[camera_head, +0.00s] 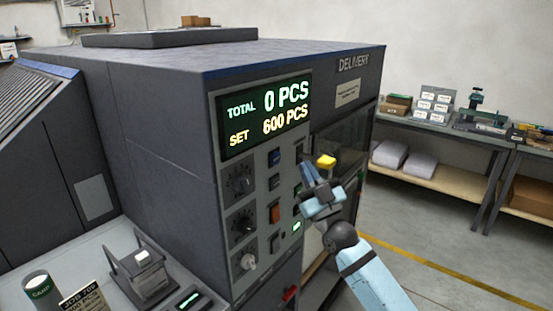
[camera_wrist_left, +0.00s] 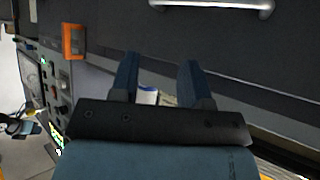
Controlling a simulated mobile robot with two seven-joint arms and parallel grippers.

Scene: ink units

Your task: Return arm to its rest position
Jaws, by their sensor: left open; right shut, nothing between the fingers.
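My right arm comes in from the bottom right of the head view. Its gripper (camera_head: 310,172) is shut and empty, in front of the right edge of the machine's control panel (camera_head: 262,190). I cannot tell whether it touches the panel. My left gripper is out of the head view. In the left wrist view my left gripper (camera_wrist_left: 158,75) is open, its two blue fingers apart in front of a dark surface. A small white and blue thing (camera_wrist_left: 147,97) shows behind them, partly hidden.
The display (camera_head: 265,113) reads total 0, set 600 pieces. A green-labelled cup (camera_head: 40,289) and a small stand (camera_head: 148,265) are at the lower left. A workbench (camera_head: 440,129) stands at the back right. The left wrist view shows a silver handle (camera_wrist_left: 210,4) and an orange frame (camera_wrist_left: 73,41).

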